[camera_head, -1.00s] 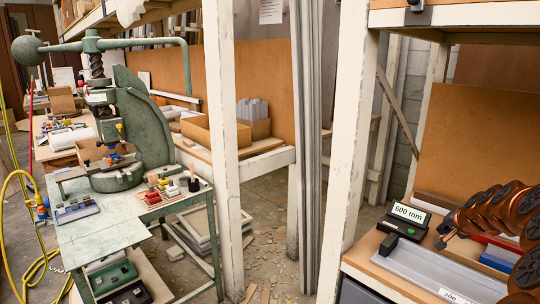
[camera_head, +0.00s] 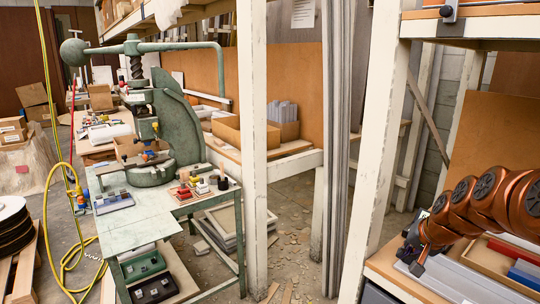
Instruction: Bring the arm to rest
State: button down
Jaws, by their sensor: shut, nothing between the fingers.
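My copper-coloured arm (camera_head: 480,208) reaches in from the right edge, bent over the right-hand bench. My gripper (camera_head: 410,258) is at its left end, small and dark, just above the bench's grey metal channel (camera_head: 440,284). The gripper is shut and holds nothing that I can see. I cannot tell whether its tips touch the channel. The green fly press (camera_head: 183,122) stands on its green table (camera_head: 122,237) at the left, well apart from my gripper.
A white post (camera_head: 380,150) rises just left of my arm. A shelf (camera_head: 470,30) hangs above it. Red and blue bars (camera_head: 525,275) lie on the bench under the arm. Open floor (camera_head: 295,250) with debris lies between press table and bench. A yellow hose (camera_head: 66,240) hangs at left.

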jog(key=s+a+n+g+p, duration=0.2)
jog(key=s+a+n+g, duration=0.25)
jog(key=s+a, duration=1.1)
jog(key=s+a+n+g+p, duration=0.1)
jog(key=s+g, duration=0.1)
jog(key=s, duration=0.7)
jog(key=s+a+n+g+p, duration=0.1)
jog(key=s+a+n, duration=0.1)
jog(key=s, duration=0.8)
jog(key=shift+s+a+g+h, duration=0.2)
jog(key=shift+s+g+h, duration=0.1)
jog(key=shift+g+h, duration=0.1)
